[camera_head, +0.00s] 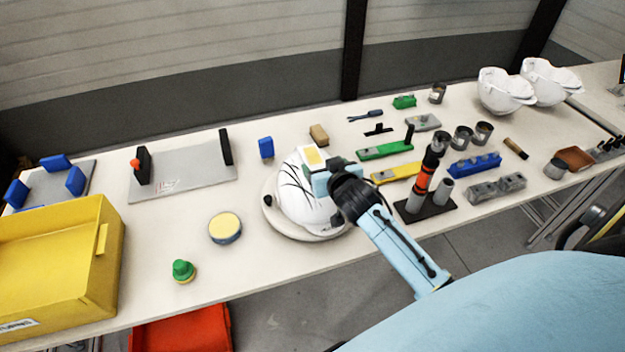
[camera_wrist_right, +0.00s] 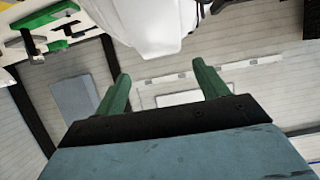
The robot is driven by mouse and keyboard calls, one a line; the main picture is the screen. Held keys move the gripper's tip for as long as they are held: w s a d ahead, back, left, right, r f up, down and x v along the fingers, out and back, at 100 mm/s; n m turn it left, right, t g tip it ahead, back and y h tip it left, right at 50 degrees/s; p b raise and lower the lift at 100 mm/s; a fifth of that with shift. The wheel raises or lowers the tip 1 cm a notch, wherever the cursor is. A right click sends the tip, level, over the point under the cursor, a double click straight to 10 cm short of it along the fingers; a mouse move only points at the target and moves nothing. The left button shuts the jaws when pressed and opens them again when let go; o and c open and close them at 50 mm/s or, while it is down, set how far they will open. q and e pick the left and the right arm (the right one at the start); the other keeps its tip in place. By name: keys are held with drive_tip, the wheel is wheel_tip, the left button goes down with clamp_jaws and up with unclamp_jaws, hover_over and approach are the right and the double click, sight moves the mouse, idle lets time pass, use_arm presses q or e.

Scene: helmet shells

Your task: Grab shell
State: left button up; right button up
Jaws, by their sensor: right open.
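A white helmet shell (camera_head: 297,201) with dark lines on it sits on a round pale plate (camera_head: 271,219) near the table's middle. My right gripper (camera_head: 330,172) is over the shell's upper right side in the head view, and it hides part of the shell. In the right wrist view its two green fingers (camera_wrist_right: 163,78) are apart with nothing between them. The white shell (camera_wrist_right: 150,25) shows just beyond the fingertips there. I cannot tell whether they touch it. Two more white shells (camera_head: 503,92) (camera_head: 550,80) stand at the table's far right. My left gripper is not in view.
A yellow bin (camera_head: 65,265) stands at the left, near a grey plate (camera_head: 190,178) with black uprights. A round yellow-topped tin (camera_head: 225,228) and a green knob (camera_head: 183,270) lie left of the shell. Several tools, blocks and metal cups (camera_head: 483,133) crowd the right side.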

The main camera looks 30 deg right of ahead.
sight(313, 157)
drive_tip(key=shift+a+x, duration=0.1)
drive_tip(key=shift+x, duration=1.6)
drive_tip(key=shift+a+x, duration=0.15)
drive_tip(key=shift+x, duration=1.5)
drive_tip(key=shift+f, duration=0.1)
clamp_jaws()
